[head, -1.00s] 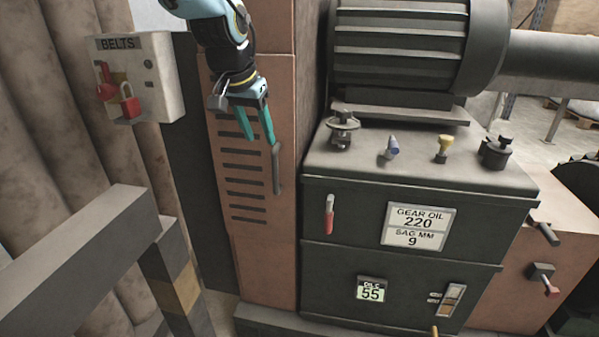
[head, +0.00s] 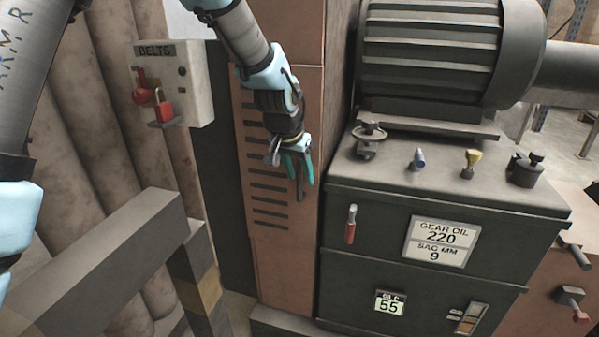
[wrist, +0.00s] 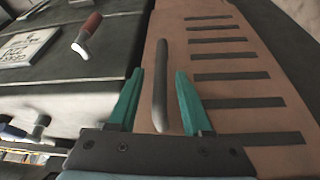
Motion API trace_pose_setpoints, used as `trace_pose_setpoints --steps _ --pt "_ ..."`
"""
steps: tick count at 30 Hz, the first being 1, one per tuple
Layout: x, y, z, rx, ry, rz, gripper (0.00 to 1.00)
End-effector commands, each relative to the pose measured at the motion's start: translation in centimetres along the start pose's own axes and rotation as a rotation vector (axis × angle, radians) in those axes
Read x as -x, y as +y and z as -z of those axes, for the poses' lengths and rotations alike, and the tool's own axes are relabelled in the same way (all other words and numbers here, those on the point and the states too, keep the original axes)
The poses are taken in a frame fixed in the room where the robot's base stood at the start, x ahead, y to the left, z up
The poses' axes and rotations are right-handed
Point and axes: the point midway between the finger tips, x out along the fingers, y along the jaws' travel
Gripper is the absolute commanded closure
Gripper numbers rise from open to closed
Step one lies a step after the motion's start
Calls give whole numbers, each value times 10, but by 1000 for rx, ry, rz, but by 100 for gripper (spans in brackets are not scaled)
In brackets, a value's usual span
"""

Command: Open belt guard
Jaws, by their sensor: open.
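The belt guard (head: 268,232) is a tall reddish-brown panel with a column of dark slots, and it looks closed. It also shows in the wrist view (wrist: 215,72). Its dark grey bar handle (wrist: 160,85) runs along the panel near its edge. My gripper (head: 299,180) is at the handle in the head view, with teal fingers pointing down. The fingers partly hide the handle in the head view.
A dark gearbox (head: 440,225) with a red-handled lever (head: 350,224) stands right of the guard, below a ribbed motor (head: 430,50). A BELTS box (head: 185,85) with a red padlock (head: 163,106) is on the left. A grey rail (head: 110,255) crosses the lower left.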

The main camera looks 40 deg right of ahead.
Motion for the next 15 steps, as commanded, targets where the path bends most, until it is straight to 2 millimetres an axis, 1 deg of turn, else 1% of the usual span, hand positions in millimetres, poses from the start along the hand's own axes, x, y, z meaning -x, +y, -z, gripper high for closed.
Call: trace_pose_setpoints --steps 5,15 --pt "0 0 0 0 0 0 52" --pt "0 0 0 0 0 0 90"
